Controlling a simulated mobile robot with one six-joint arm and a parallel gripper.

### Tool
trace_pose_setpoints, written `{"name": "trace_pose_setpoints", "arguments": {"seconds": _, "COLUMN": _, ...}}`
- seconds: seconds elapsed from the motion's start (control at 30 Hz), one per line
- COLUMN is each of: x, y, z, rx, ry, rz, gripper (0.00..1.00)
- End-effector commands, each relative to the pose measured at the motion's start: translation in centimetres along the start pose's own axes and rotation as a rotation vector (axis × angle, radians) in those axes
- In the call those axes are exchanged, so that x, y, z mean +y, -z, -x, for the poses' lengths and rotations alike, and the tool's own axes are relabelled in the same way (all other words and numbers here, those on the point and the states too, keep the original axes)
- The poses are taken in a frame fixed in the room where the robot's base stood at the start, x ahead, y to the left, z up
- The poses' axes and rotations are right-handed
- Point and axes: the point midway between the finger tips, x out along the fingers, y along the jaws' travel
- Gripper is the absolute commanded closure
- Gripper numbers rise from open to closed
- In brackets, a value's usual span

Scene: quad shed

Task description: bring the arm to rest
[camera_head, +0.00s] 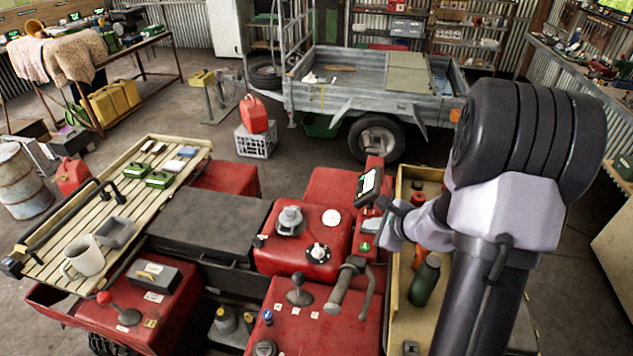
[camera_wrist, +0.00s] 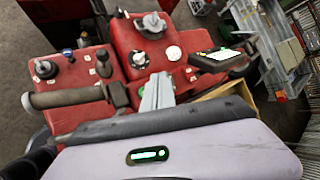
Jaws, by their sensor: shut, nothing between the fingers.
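My gripper (camera_wrist: 157,92) shows in the wrist view as pale grey fingers, closed together with nothing between them. It is over the red quad (camera_head: 335,190), near the handlebar and the small display (camera_head: 369,184). In the head view my arm stands folded at the right, with its wrist turned left toward the quad's middle. My own arm hides part of the wooden box on the quad's right side. I cannot tell from these views how far the fingertips are above the red bodywork.
A slatted rack (camera_head: 135,205) on the left bears a mug (camera_head: 84,256) and small items. A green bottle (camera_head: 425,280) stands in the wooden box (camera_head: 405,330) close to my arm. A grey trailer (camera_head: 345,85) and a red can (camera_head: 253,114) on a crate (camera_head: 256,142) are behind.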

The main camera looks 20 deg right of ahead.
Motion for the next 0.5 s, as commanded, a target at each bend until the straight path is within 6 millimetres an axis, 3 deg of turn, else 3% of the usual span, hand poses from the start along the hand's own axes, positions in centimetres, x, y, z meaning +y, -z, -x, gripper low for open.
{"name": "trace_pose_setpoints", "arguments": {"seconds": 0.07, "x": 0.5, "y": -0.9, "z": -0.3, "rx": -0.019, "ry": -0.006, "rz": 0.039, "gripper": 1.0}}
{"name": "trace_pose_setpoints", "arguments": {"seconds": 0.17, "x": 3.7, "y": -5.7, "z": -0.9, "rx": -0.113, "ry": -0.05, "rz": 0.248, "gripper": 1.0}}
{"name": "trace_pose_setpoints", "arguments": {"seconds": 0.2, "x": 6.3, "y": -8.4, "z": -0.8, "rx": -0.168, "ry": -0.081, "rz": 0.384, "gripper": 1.0}}
{"name": "trace_pose_setpoints", "arguments": {"seconds": 0.27, "x": 11.6, "y": -11.9, "z": -0.1, "rx": -0.247, "ry": -0.138, "rz": 0.619, "gripper": 1.0}}
{"name": "trace_pose_setpoints", "arguments": {"seconds": 0.3, "x": 15.5, "y": -13.3, "z": 0.7, "rx": -0.287, "ry": -0.177, "rz": 0.78, "gripper": 1.0}}
{"name": "trace_pose_setpoints", "arguments": {"seconds": 0.37, "x": 21.2, "y": -14.0, "z": 2.1, "rx": -0.325, "ry": -0.229, "rz": 1.018, "gripper": 1.0}}
{"name": "trace_pose_setpoints", "arguments": {"seconds": 0.4, "x": 24.6, "y": -13.6, "z": 3.0, "rx": -0.334, "ry": -0.257, "rz": 1.168, "gripper": 1.0}}
{"name": "trace_pose_setpoints", "arguments": {"seconds": 0.5, "x": 30.9, "y": -10.8, "z": 4.8, "rx": -0.308, "ry": -0.293, "rz": 1.487, "gripper": 1.0}}
